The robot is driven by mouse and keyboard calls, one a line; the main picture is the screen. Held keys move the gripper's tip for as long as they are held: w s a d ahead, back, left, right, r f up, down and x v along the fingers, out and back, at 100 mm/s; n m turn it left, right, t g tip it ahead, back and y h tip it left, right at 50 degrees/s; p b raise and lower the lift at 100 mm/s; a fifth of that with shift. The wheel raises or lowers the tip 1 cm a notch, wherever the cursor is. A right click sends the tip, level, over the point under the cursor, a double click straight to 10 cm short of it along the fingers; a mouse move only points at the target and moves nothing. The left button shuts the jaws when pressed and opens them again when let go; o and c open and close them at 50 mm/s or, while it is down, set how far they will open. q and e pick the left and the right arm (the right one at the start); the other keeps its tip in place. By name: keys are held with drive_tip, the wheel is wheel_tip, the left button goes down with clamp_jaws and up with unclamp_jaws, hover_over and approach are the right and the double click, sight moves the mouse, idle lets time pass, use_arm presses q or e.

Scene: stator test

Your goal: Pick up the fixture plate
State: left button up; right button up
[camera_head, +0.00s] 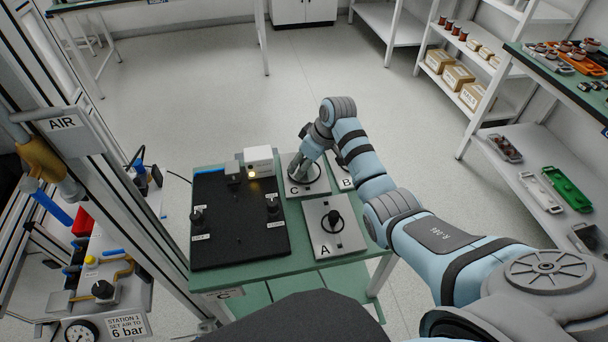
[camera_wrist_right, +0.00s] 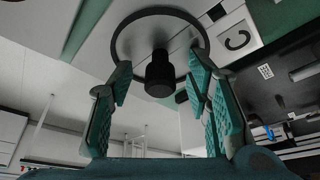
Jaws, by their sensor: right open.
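Three light grey fixture plates lie on the green table (camera_head: 345,268). Plate A (camera_head: 350,242), at the front, has a dark round ring and a central black knob. Plate C (camera_head: 322,186) is behind it, partly hidden by my right gripper (camera_head: 303,172). Plate B (camera_head: 346,184) is mostly hidden behind my right arm. In the right wrist view, my open right gripper (camera_wrist_right: 160,78) has its fingers on either side of the black knob (camera_wrist_right: 159,75) of plate C (camera_wrist_right: 236,38), and no grip on the knob shows. My left gripper is not in view.
A black panel (camera_head: 238,240) with knobs and a white box (camera_head: 259,160) with a glowing yellow lamp stand left of the plates. An air station (camera_head: 103,290) with a gauge is further left. Shelves with boxes (camera_head: 457,77) and trays stand at right.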

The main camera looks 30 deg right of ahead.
drive_tip(key=shift+r, duration=0.1)
clamp_jaws()
idle(0.3)
